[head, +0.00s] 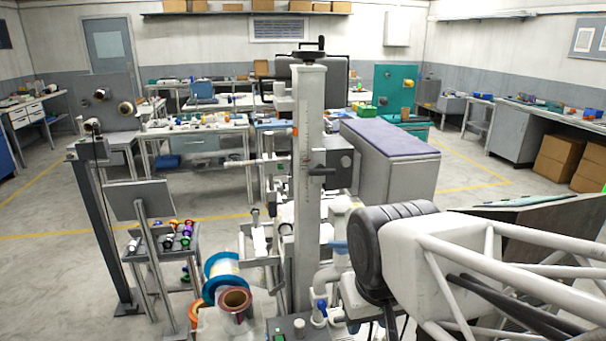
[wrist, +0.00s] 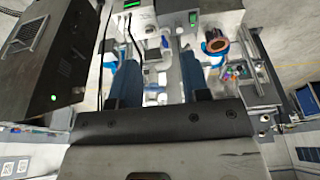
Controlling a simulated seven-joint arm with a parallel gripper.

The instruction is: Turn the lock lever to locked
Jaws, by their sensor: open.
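A tall pale column (head: 308,190) stands at the middle of the head view. A short black handle (head: 320,171) sticks out sideways from it, and may be the lock lever; I see no locked mark. A black crank (head: 310,50) tops the column. My gripper shows in the wrist view, with two blue fingers apart and nothing held between them (wrist: 158,72). White machine parts lie beyond the fingers. In the head view my white arm comes in from the right and I cannot make out the fingertips clearly.
A blue-rimmed reel (head: 222,272) and a copper-coloured reel (head: 236,304) sit left of the column base. A flat panel on a stand (head: 138,199) is farther left. A purple-topped cabinet (head: 390,140) stands behind. A dark box (wrist: 45,60) fills the wrist view's upper left.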

